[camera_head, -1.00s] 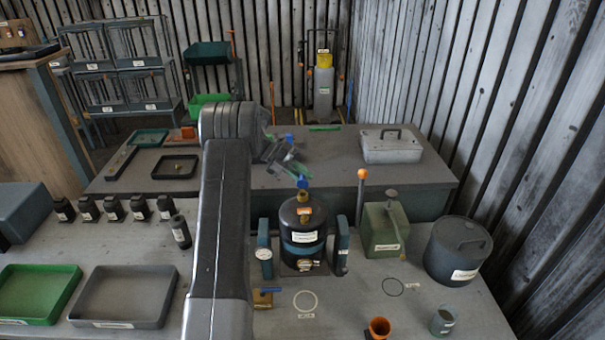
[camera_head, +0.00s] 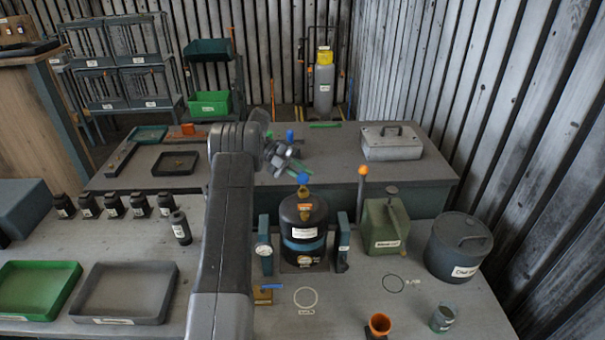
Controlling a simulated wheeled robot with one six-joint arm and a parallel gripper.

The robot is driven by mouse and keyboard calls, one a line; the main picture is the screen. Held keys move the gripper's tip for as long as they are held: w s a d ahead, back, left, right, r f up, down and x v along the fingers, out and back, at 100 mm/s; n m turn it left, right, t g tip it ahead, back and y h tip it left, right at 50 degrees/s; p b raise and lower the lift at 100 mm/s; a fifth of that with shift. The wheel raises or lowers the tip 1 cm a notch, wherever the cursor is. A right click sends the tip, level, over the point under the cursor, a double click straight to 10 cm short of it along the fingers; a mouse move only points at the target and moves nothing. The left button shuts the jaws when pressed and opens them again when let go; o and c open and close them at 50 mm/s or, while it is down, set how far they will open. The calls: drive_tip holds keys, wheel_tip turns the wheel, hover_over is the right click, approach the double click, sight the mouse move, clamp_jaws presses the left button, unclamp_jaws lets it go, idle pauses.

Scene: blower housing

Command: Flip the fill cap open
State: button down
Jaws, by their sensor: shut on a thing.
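The black cylindrical housing (camera_head: 303,232) stands upright on the front bench, with a blue band and a white label. A brass neck (camera_head: 303,192) rises from its top, and the blue fill cap (camera_head: 303,179) sits at the neck's upper end. My arm reaches in from the lower front, and my gripper (camera_head: 299,171) is at the cap from above and behind, tilted. Its jaws are shut on the small blue cap. The exact contact is too small to make out, and I cannot tell how far the cap is tilted.
A green can (camera_head: 384,228) and a grey lidded pot (camera_head: 459,247) stand right of the housing. An orange-topped post (camera_head: 362,185) rises close by. A grey case (camera_head: 392,143) lies on the rear bench.

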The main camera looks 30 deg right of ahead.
drive_tip(key=c, duration=1.3)
unclamp_jaws()
drive_tip(key=shift+c, duration=0.2)
